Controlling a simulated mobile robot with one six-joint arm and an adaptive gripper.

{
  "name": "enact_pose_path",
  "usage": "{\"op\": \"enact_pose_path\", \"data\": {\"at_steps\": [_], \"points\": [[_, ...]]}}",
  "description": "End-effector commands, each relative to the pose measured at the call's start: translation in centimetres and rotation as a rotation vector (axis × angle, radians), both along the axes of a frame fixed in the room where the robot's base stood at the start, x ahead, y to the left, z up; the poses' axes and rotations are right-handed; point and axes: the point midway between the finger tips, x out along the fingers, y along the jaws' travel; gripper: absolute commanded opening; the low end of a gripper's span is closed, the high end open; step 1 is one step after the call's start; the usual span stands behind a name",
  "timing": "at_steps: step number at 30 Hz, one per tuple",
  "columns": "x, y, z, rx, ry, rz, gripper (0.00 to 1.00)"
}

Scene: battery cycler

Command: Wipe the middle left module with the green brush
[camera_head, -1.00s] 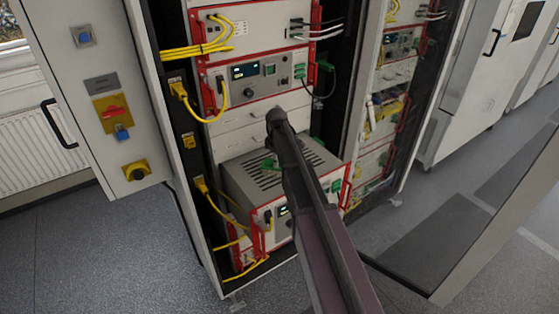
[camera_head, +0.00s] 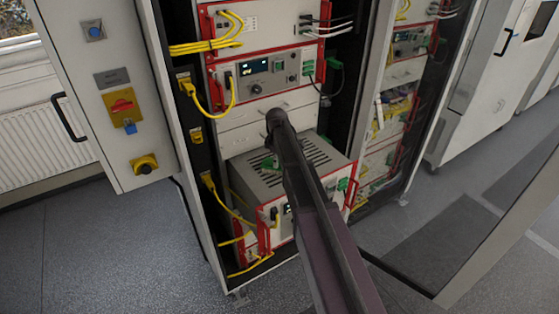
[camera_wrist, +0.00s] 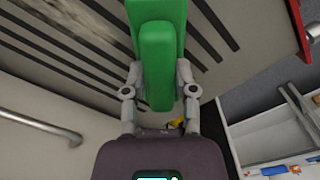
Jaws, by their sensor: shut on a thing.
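In the wrist view, my gripper (camera_wrist: 158,82) is shut on the green brush (camera_wrist: 157,50), one finger on each side. The brush lies over the slotted grey top of a module (camera_wrist: 215,62); I cannot tell whether it touches. In the head view, a bit of the green brush (camera_head: 268,163) shows left of my arm, which hides my gripper. The module (camera_head: 318,150) sticks out of the left rack, low down, with red side handles. Another module with a display (camera_head: 254,67) sits higher in the left rack.
Yellow cables (camera_head: 228,205) hang at the rack's left side. An open door with switches (camera_head: 120,105) stands at the left, and a glass door (camera_head: 470,215) at the right. A bar handle (camera_wrist: 40,125) lies left of my gripper. Floor in front is clear.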

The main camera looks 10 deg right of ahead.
Motion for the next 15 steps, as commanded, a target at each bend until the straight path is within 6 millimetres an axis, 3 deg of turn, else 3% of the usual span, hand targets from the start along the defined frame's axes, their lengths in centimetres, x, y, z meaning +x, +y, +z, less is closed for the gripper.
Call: {"op": "enact_pose_path", "data": {"at_steps": [15], "points": [[-0.8,2.2,0.1,0.000,0.000,-0.001,0.00]]}}
